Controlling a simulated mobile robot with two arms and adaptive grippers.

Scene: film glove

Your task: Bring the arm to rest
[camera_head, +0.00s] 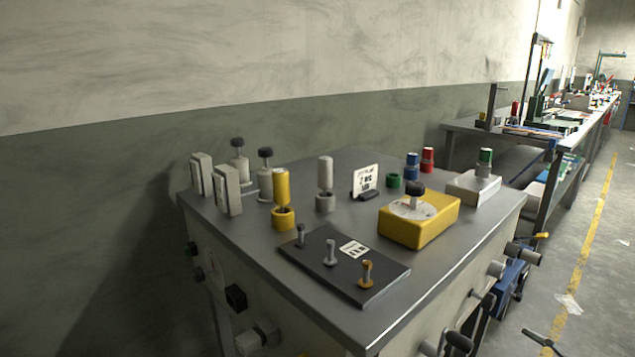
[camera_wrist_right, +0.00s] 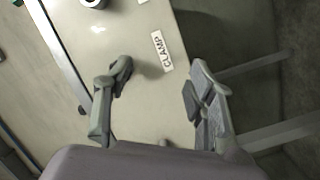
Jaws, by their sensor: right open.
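My right gripper (camera_wrist_right: 158,84) shows in the right wrist view with its two fingers spread apart. Nothing is between the fingertips. A pale panel (camera_wrist_right: 140,130) with a white label reading "CLAMP" (camera_wrist_right: 161,51) lies beyond the fingers. I cannot tell how far the fingers are from the panel. Neither gripper can be made out in the head view, and my left gripper is in no view.
A grey workbench (camera_head: 240,232) holds a yellow block (camera_head: 430,228), a dark plate with pegs (camera_head: 318,262), a yellow cylinder on a yellow base (camera_head: 281,185) and a white sign (camera_head: 366,177). Handles jut from its right side. A long bench (camera_head: 460,125) and open floor (camera_head: 560,260) lie at right.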

